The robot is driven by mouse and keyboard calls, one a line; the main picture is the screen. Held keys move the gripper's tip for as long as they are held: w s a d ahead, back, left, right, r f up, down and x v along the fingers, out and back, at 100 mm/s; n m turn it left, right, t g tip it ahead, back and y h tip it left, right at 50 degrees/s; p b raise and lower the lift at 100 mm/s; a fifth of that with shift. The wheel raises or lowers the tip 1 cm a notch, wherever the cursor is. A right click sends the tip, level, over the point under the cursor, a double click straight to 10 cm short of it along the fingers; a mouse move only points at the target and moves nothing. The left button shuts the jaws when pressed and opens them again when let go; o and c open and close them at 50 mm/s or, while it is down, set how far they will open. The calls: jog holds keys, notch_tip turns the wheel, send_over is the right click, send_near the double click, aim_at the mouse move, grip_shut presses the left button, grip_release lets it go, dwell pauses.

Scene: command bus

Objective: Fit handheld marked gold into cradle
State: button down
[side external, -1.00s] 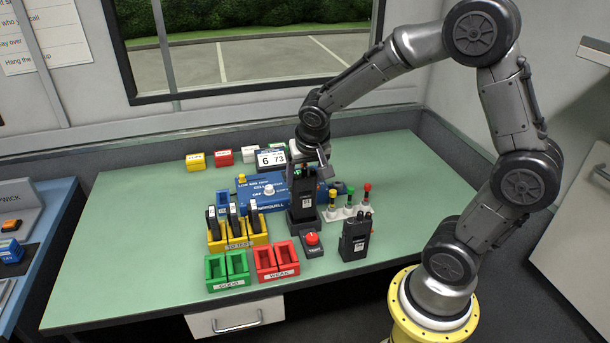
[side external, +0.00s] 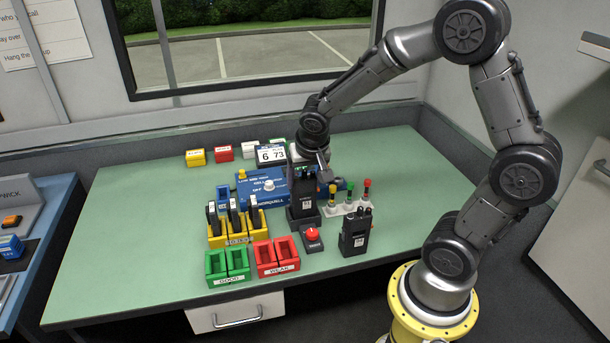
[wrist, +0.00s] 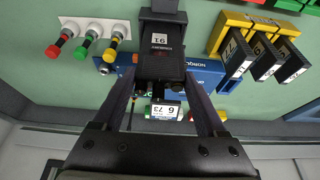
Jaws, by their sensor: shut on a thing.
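A black handheld (side external: 304,190) with a white label is upright in the grip of my gripper (side external: 320,168). Its lower end is in or right over the black cradle (side external: 305,223); I cannot tell if it is fully seated. In the wrist view the handheld (wrist: 162,66) lies between my two fingers (wrist: 163,95), in line with the cradle (wrist: 163,14), and its label seems to read 91. A second black handheld (side external: 356,234) stands on the table to the right. No gold mark can be made out on either.
A blue tester (side external: 268,190) stands behind left of the cradle. A white rack (side external: 345,208) with colored-tip tools is to its right. A red button box (side external: 312,240) is in front. Yellow (side external: 238,237), green (side external: 227,266) and red (side external: 277,257) holders are left. The table's left side is clear.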

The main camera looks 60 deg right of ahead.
jog(key=shift+f, duration=1.15)
dwell(0.4)
grip_release()
jog(key=shift+r, duration=3.55)
